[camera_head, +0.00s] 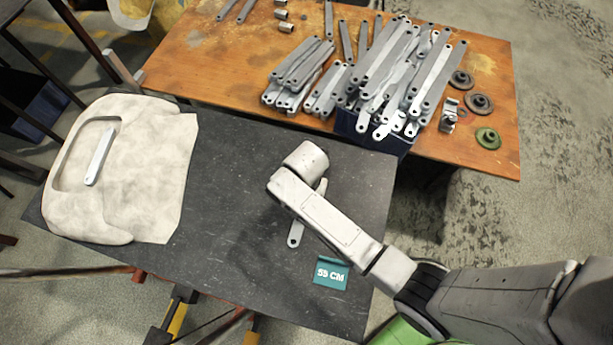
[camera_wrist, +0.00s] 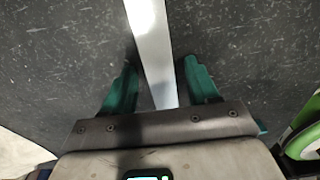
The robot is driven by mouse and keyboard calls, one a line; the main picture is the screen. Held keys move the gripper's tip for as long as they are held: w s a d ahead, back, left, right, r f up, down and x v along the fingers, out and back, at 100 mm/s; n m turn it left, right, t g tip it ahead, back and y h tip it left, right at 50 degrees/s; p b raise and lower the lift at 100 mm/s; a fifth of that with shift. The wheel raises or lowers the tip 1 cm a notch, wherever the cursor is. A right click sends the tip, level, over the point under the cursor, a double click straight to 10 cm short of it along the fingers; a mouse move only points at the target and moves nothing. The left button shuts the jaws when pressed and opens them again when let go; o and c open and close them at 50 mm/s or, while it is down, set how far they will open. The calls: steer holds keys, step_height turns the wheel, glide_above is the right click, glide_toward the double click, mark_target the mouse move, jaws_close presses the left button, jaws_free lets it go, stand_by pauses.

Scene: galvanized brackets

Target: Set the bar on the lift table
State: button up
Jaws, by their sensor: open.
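A flat light-grey metal bar (camera_head: 295,234) lies on the dark speckled top of the lift table (camera_head: 235,210), its middle hidden under my arm in the head view. In the wrist view the bar (camera_wrist: 152,50) runs between the two teal fingers of my gripper (camera_wrist: 160,84). The fingers are open, with a gap showing on each side of the bar. The head view hides the fingers beneath my wrist.
Behind, an orange-brown bench (camera_head: 220,60) carries a blue bin (camera_head: 370,137) heaped with bars and several round parts.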

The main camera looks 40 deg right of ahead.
step_height(320, 180, up, 12)
steer(key=p, duration=0.2)
steer(key=shift+s, duration=0.1)
steer(key=s+d+r+m, duration=0.2)
steer(key=s+d+m, duration=0.2)
steer(key=s+m, duration=0.4)
steer(key=s+d+r+m+t, duration=0.1)
steer(key=s+d+m, duration=0.3)
steer(key=m, duration=1.3)
steer(key=s+r, duration=0.1)
steer(key=s, duration=0.3)
steer(key=shift+s+r+m, duration=0.15)
steer(key=shift+r+m, duration=0.15)
steer(key=shift+r, duration=0.05)
steer(key=shift+a, duration=0.15)
